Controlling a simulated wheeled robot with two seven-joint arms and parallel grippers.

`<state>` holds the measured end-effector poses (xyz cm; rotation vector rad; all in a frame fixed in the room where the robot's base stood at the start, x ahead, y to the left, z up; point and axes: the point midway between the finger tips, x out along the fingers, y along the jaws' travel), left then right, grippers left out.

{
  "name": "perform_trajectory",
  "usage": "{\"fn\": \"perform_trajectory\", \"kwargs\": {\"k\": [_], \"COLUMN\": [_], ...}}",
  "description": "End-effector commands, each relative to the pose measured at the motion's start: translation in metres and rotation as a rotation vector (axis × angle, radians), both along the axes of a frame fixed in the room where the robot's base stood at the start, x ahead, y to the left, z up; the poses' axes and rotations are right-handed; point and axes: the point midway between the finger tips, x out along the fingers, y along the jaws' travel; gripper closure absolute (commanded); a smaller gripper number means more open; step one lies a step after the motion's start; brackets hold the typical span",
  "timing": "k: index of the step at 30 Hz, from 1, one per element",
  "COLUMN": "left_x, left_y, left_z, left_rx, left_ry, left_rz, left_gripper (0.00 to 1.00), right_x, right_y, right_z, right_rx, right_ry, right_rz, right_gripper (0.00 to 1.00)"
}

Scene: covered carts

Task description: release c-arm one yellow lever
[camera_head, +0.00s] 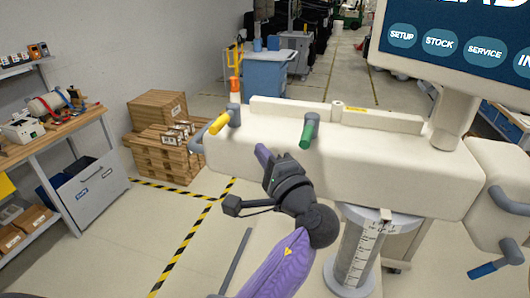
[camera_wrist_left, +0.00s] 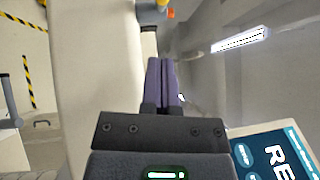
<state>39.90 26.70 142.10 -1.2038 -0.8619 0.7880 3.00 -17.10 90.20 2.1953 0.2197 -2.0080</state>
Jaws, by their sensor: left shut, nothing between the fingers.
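The yellow lever (camera_head: 219,123) sits on a grey pivot at the left end of the cream c-arm body (camera_head: 400,175) and slants down to the left. In the left wrist view a small yellow part (camera_wrist_left: 162,3) shows at the top edge, partly cut off. My left gripper (camera_head: 262,152) is in front of the body, right of and below the yellow lever and apart from it. Its purple fingers (camera_wrist_left: 161,65) are shut together and empty. My right gripper is not in view.
An orange lever (camera_head: 235,85) stands up behind the yellow one, and a green lever (camera_head: 309,133) is to the right. A screen (camera_head: 455,45) rises at the right above a blue lever (camera_head: 482,270). Pallets with boxes (camera_head: 160,125) and a workbench (camera_head: 50,140) stand left.

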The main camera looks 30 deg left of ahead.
Motion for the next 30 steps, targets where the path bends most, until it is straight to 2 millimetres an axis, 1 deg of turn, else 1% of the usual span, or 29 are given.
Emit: {"fn": "perform_trajectory", "kwargs": {"k": [1, 7, 9, 13, 18, 30], "left_x": [0.005, 0.024, 0.019, 0.014, 0.011, 0.014], "left_y": [0.009, 0.047, 0.059, 0.074, 0.081, 0.083], "left_z": [0.006, 0.011, 0.015, 0.017, 0.015, 0.014], "left_rx": [0.006, 0.002, 0.002, 0.002, 0.0, 0.0], "left_ry": [0.001, 0.001, 0.002, 0.001, 0.0, 0.0], "left_rz": [0.003, 0.002, 0.001, 0.001, -0.001, -0.007], "left_gripper": [1.0, 1.0, 1.0, 1.0, 1.0, 1.0], "right_x": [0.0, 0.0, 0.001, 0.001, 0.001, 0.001], "right_y": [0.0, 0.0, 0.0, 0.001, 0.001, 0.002], "right_z": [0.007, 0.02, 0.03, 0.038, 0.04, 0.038], "right_rx": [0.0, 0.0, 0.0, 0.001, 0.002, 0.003], "right_ry": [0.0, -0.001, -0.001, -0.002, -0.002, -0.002], "right_rz": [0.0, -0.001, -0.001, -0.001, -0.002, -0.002], "right_gripper": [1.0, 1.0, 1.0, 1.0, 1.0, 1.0]}}
